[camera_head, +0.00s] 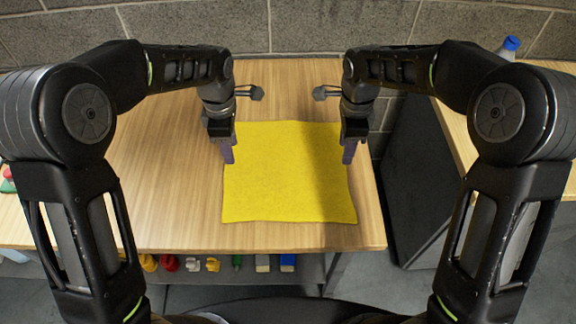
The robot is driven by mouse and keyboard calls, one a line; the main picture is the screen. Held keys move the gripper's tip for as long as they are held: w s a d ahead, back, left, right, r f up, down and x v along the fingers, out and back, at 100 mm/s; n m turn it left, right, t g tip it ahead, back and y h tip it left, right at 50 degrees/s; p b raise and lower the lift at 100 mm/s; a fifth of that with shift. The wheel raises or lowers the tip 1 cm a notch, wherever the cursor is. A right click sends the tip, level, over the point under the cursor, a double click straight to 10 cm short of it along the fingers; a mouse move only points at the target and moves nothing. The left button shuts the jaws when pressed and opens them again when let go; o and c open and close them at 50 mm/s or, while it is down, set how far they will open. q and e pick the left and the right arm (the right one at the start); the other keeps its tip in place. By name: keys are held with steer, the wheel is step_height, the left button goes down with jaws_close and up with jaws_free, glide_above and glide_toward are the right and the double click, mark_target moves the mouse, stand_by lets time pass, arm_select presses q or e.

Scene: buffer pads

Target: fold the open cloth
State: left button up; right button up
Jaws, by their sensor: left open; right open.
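A yellow cloth (287,180) lies open and nearly flat on the wooden table. Its near edge is close to the table's front edge. My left gripper (228,156) is open above the cloth's left edge, towards its far left corner. My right gripper (348,153) is open above the cloth's right edge, towards its far right corner. Both point down, and neither holds any cloth. I cannot tell whether the fingertips touch it. The grippers partly hide the far corners.
The wooden table (160,190) is bare left of the cloth. A grey block wall (290,25) stands behind. Several small coloured items lie on a shelf below the front edge. A bottle with a blue cap (509,46) stands at the right. Red and green items (8,180) sit at the far left.

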mark_target(235, 168)
arm_select(q)
steer(key=shift+f, duration=2.9)
arm_select(e)
steer(key=shift+f, duration=2.9)
arm_select(q)
steer(key=shift+f, duration=0.15)
arm_select(e)
steer(key=shift+f, duration=0.1)
arm_select(q)
steer(key=shift+c, duration=0.5)
arm_select(e)
steer(key=shift+c, duration=0.5)
arm_select(q)
jaws_close()
arm_select(e)
jaws_close()
